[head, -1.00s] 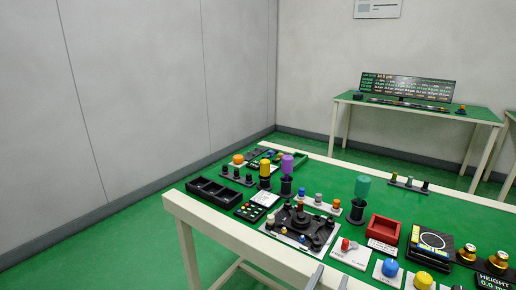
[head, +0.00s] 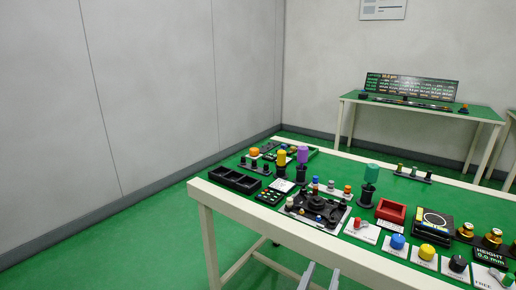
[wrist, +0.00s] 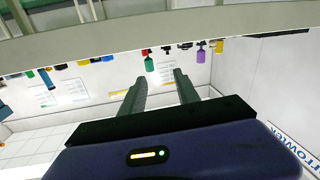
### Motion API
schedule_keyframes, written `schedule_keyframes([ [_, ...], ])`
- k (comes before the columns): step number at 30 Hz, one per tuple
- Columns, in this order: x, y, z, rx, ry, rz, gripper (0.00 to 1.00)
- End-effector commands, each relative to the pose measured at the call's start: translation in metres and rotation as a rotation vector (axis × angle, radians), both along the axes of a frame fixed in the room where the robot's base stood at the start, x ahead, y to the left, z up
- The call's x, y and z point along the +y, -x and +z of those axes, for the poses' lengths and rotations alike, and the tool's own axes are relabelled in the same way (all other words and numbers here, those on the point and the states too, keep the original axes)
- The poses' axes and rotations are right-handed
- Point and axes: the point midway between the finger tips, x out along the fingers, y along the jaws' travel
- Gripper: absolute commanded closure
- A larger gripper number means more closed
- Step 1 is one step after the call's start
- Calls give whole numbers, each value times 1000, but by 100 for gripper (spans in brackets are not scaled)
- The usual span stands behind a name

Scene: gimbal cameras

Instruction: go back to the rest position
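My gripper (wrist: 160,85) shows in the wrist view with its two fingers apart and nothing between them. In the head view only the tips of my gripper (head: 321,276) show at the bottom edge, in front of the near table edge and off the table. The wrist view appears upside down, with the table edge across the top and the tabletop objects hanging below it. The gripper touches none of them.
The green-topped table (head: 250,210) carries a black tray (head: 235,180), a black fixture (head: 318,207), a red bin (head: 391,211) and several coloured knobs. A second table (head: 480,112) with a monitor (head: 410,87) stands behind. The green floor at left is clear.

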Motion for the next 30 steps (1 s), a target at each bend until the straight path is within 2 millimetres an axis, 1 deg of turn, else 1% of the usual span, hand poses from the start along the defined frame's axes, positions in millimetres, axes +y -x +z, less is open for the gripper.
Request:
schedule_keyframes([
  [4, 21, -7, 6, 17, 30, 104, 62],
  [8, 40, -4, 0, 41, 64, 222, 62],
  [13, 55, 14, -18, 74, 106, 375, 62],
  [16, 59, 31, -30, 87, 125, 456, 62],
  [20, 59, 66, -47, 97, 139, 562, 62],
  [23, 53, 101, -57, 96, 138, 632, 62],
  [24, 50, 116, -59, 92, 134, 655, 62],
  [26, 44, 138, -61, 84, 126, 681, 62],
  [27, 39, 153, -61, 80, 118, 692, 62],
  [29, 32, 175, -60, 71, 103, 704, 62],
  [30, 26, 189, -59, 65, 93, 708, 62],
])
